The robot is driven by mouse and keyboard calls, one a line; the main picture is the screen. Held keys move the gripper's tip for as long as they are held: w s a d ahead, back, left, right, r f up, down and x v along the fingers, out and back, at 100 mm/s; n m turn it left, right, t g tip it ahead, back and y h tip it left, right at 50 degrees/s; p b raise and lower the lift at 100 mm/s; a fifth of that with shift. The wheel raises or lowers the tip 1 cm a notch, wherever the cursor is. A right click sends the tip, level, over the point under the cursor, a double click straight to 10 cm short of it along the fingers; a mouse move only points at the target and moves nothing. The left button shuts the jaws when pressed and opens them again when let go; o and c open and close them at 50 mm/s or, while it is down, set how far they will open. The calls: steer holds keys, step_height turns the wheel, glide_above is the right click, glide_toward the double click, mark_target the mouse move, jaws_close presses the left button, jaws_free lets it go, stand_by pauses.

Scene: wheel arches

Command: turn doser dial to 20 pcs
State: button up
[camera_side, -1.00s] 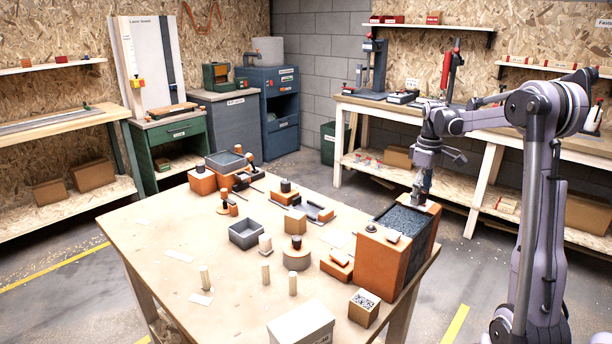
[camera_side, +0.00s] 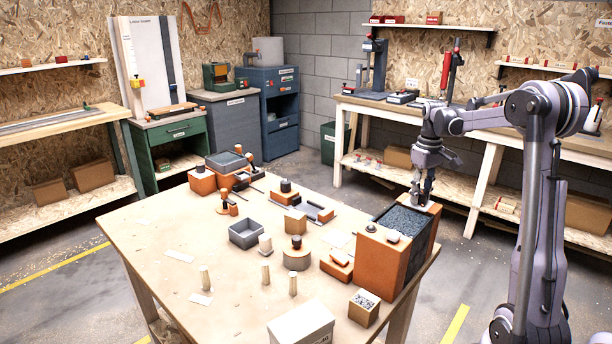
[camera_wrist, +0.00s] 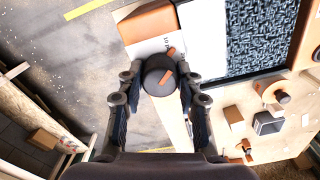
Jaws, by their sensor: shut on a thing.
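The doser (camera_side: 382,265) is an orange box with an open top full of dark granules, at the right end of the table. Its dial (camera_wrist: 158,76) is a round dark knob with an orange pointer mark, beside a white label in the wrist view. The pointer tilts toward the upper right there. My gripper (camera_wrist: 160,92) has a finger on each side of the dial and is shut on it. In the side view my gripper (camera_side: 421,196) is at the doser's far right corner, and the dial is hidden.
A small box with grey speckled contents (camera_side: 364,306) stands in front of the doser. A white box (camera_side: 302,326), a grey tray (camera_side: 246,233) and several small wooden and orange parts stand on the table. The left part of the table is mostly clear.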

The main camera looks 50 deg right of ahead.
steer(key=m, duration=0.4)
steer(key=shift+m, duration=2)
steer(key=o, duration=1.1)
steer(key=shift+o, duration=0.2)
steer(key=shift+r, duration=0.1)
step_height(320, 180, up, 12)
